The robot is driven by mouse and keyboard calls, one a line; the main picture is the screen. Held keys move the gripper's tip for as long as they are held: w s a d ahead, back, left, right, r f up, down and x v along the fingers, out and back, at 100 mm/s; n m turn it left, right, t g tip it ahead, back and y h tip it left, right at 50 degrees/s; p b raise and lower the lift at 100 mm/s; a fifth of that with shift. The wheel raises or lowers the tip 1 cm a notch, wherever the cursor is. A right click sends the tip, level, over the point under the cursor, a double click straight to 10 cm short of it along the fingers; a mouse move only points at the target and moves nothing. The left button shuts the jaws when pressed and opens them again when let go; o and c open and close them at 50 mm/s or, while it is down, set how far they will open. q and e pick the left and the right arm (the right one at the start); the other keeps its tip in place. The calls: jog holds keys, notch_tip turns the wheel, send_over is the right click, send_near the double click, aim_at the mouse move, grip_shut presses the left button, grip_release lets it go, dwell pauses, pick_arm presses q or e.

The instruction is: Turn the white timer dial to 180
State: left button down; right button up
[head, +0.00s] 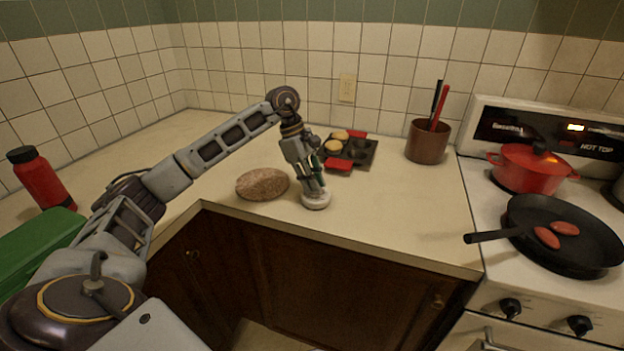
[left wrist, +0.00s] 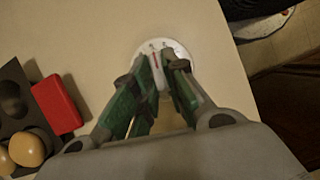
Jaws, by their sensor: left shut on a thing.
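The white timer dial (head: 316,202) is a small round disc on the counter, near its front edge. My left gripper (head: 312,188) points down at it from above, its fingertips at the dial. In the left wrist view the dial (left wrist: 168,48) lies beyond the green-padded fingers (left wrist: 160,72), which close in on its middle. A red mark shows on the dial face between the fingertips. The fingers hide part of the dial, and its numbers are too small to read. My right gripper is not in view.
A brown loaf-like thing (head: 262,184) lies left of the dial. A dark muffin tin (head: 362,160) with red pieces stands behind it. A brown utensil pot (head: 427,141) is farther back. The stove with a red pot (head: 530,170) and black pan (head: 580,262) is right. Counter right of the dial is clear.

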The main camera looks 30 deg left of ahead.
pick_arm(q)
jog(key=shift+f+m, duration=0.1)
jog(key=shift+m, duration=0.2)
jog(key=c, duration=1.4)
grip_release()
jog(key=shift+c, duration=0.2)
jog(key=v, duration=1.2)
jog(key=shift+w, duration=0.15)
